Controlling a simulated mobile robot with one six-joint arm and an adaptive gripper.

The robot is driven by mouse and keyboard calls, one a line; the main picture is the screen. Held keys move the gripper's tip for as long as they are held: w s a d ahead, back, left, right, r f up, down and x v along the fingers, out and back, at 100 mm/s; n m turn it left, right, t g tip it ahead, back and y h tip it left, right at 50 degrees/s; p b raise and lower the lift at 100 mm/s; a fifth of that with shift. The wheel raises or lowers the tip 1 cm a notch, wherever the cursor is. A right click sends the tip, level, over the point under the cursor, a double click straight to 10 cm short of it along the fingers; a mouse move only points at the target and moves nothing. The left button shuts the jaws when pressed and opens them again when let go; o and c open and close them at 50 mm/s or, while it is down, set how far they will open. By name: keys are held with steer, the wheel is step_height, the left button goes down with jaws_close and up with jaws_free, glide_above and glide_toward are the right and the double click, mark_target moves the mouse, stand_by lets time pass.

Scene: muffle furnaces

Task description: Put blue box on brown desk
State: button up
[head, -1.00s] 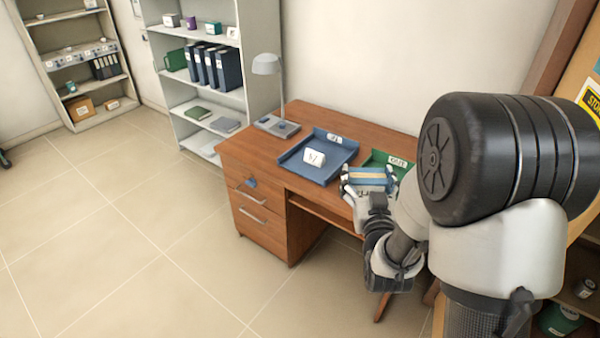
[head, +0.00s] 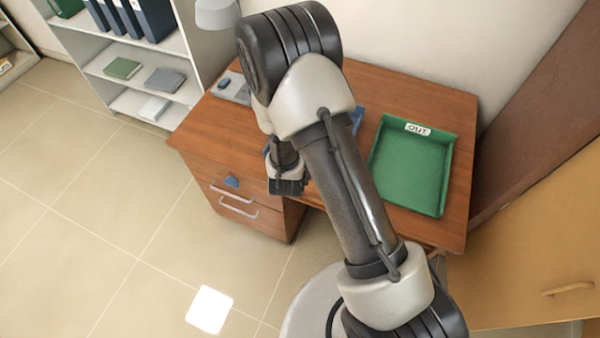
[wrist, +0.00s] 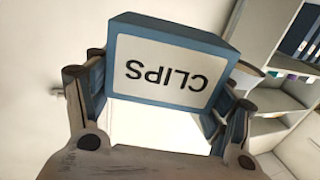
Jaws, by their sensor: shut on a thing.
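The blue box (wrist: 172,62) with a white label reading CLIPS is held between the fingers of my gripper (wrist: 165,88) in the wrist view. The label appears upside down there. My gripper is shut on the box. In the head view my arm hides the box and the fingertips. The wrist end of my arm shows at the desk's front edge, above the drawers. The brown desk (head: 425,93) stands in the middle of the head view, partly behind my arm. I cannot tell from these views how high the box is above the desk.
A green OUT tray (head: 410,170) fills much of the desk's right side. A blue tray (head: 357,119) is mostly hidden behind my arm. A lamp (head: 217,14) stands at the desk's back left. Bare wood shows at the left front and back right. A shelf unit (head: 140,68) stands left.

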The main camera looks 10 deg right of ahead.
steer(key=f, duration=0.1)
steer(key=f+h, duration=0.1)
steer(key=s+f+m, duration=0.1)
steer(key=shift+s+a+g+h+p, duration=0.1)
steer(key=shift+a+g+h+p, duration=0.2)
steer(key=shift+a, duration=0.05)
steer(key=s+f+m+g+h, duration=0.2)
steer(key=s+f+h, duration=0.15)
steer(key=s, duration=0.25)
steer(key=shift+m, duration=0.3)
steer(key=shift+w+d+f+b, duration=0.1)
steer(key=shift+f+b, duration=0.6)
steer(key=shift+f, duration=2.7)
steer(key=shift+w+d+f+b, duration=0.15)
steer(key=shift+f+b, duration=0.6)
steer(key=shift+f, duration=2.7)
steer(key=shift+w+d+f+b, duration=0.1)
steer(key=shift+f+b, duration=0.6)
steer(key=shift+f, duration=2.7)
steer(key=shift+s, duration=0.1)
steer(key=shift+f, duration=0.2)
steer(key=o, duration=1.2)
steer(key=shift+c, duration=0.2)
steer(key=shift+r, duration=0.1)
